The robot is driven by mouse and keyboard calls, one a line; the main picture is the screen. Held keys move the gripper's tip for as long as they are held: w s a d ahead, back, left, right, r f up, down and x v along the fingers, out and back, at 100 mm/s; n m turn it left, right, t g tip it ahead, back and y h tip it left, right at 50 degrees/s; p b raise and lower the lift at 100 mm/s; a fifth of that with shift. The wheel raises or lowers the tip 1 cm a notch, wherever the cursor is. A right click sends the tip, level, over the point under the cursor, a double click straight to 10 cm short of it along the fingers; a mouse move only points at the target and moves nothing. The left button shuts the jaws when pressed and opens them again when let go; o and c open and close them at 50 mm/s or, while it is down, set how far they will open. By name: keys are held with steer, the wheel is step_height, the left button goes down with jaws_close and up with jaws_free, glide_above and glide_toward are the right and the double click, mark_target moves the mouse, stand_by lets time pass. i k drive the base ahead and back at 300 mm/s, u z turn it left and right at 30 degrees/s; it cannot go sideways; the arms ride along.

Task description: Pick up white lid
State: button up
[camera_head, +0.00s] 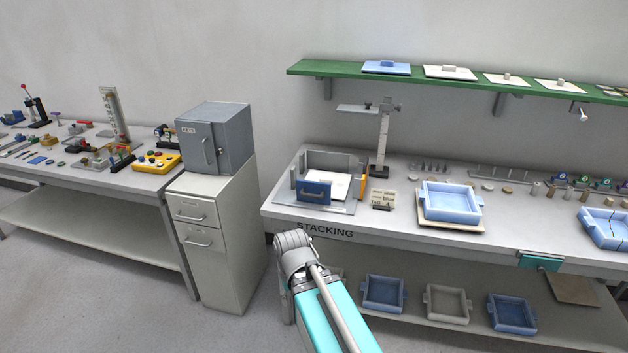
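A white lid (450,71) with a small knob lies on the green wall shelf, to the right of a blue lid (386,67). Two thinner pale plates with knobs, one (508,80) and another (560,86), lie further right on the shelf. I cannot tell whether they are lids of the same kind. My cyan and grey arm shows at the bottom centre, in front of the bench and well below the shelf. My gripper does not show in this view.
The green shelf (330,69) runs above the bench (380,222). On the bench stand a grey upright gauge (383,140), an open-front stacking fixture (314,190) and a blue tray (450,203). A grey cabinet (215,230) stands left. Several trays sit on the lower shelf.

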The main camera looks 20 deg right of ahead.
mark_target(340, 183)
steer(key=z, duration=0.35)
steer(key=i, duration=1)
steer(key=z, duration=0.75)
